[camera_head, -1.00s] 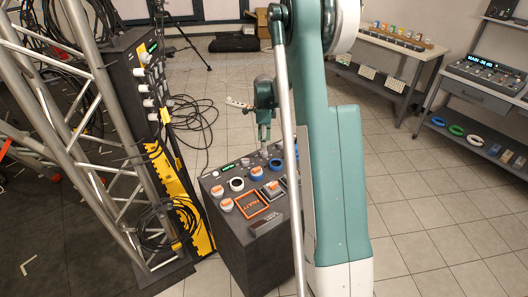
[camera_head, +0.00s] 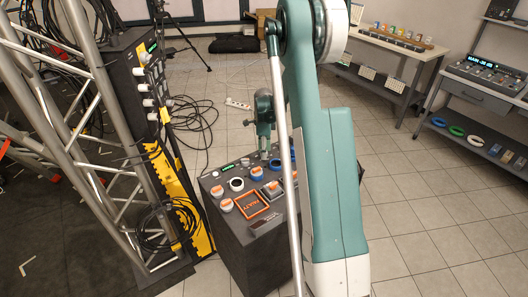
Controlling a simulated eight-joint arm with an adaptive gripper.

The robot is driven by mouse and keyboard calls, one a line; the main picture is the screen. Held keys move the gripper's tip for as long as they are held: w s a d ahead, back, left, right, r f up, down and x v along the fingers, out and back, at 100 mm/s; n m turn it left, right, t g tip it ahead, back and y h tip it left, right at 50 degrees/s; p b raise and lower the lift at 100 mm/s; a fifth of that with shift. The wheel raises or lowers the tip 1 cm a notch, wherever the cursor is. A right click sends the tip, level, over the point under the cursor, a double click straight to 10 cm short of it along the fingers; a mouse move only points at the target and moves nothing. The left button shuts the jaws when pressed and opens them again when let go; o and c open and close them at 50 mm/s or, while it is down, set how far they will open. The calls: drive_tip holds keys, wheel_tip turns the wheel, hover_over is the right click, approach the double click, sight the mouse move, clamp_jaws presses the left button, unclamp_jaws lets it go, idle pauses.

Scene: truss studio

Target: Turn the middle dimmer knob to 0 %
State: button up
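A dark console (camera_head: 250,245) stands in the middle, with white round controls, blue rings, a small green display (camera_head: 227,168) and an orange-framed square on its sloped top. Two white controls with orange marks, one upper (camera_head: 217,191) and one lower (camera_head: 226,206), sit at the left of the top. My gripper (camera_head: 265,157) points down over the console's far edge. Its fingertips are too small to show whether they are open or touch anything. I cannot tell which control is the middle dimmer knob, or its setting. My arm hides the console's right side.
A tall dark panel (camera_head: 128,92) with white round fittings stands at the left beside a metal truss (camera_head: 95,110). Black cables (camera_head: 192,115) lie on the tiled floor behind the console. A bench (camera_head: 400,48) and a shelf unit (camera_head: 480,95) stand at the right.

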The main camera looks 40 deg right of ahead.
drive_tip(key=c, duration=0.7)
